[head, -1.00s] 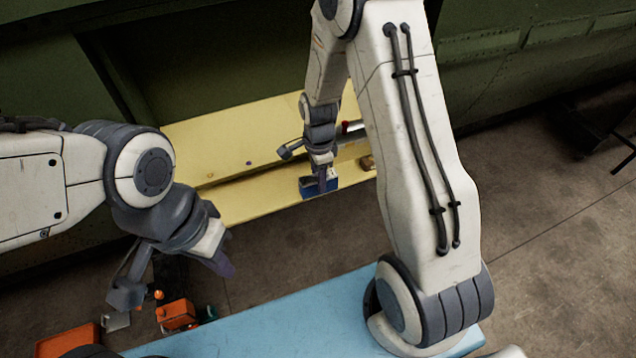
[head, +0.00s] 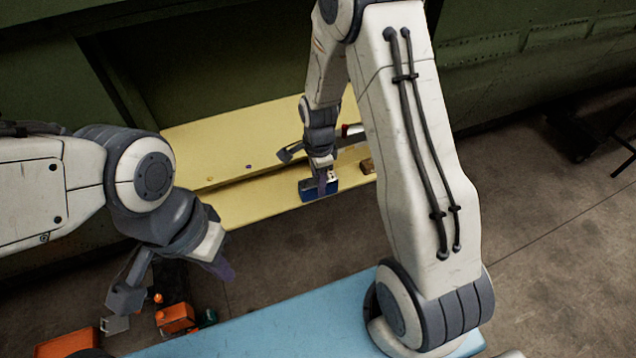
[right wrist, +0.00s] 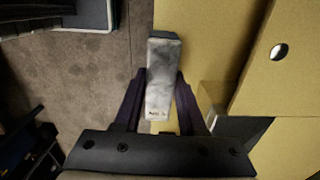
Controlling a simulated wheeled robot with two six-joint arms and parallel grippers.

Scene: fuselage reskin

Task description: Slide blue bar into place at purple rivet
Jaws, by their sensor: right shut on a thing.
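My right gripper (head: 322,186) is shut on the blue bar (head: 307,191), at the near edge of a yellow panel (head: 265,197). In the right wrist view a grey, scuffed metal face of the bar (right wrist: 163,72) shows between the two purple fingers (right wrist: 160,105), with yellow panel to its right and floor to its left. A small dark, perhaps purple, dot (head: 249,167) sits on the yellow panel left of the bar; I cannot tell if it is the purple rivet. My left gripper (head: 222,268) hangs over the floor, seen side-on, and whether it is open is unclear.
A dark green fuselage wall (head: 220,70) stands behind the panel. A brown block (head: 367,166) lies on the panel right of my right gripper. A light blue surface (head: 270,325) is in front, with orange items (head: 176,318) to its left. The right-hand floor is mostly clear.

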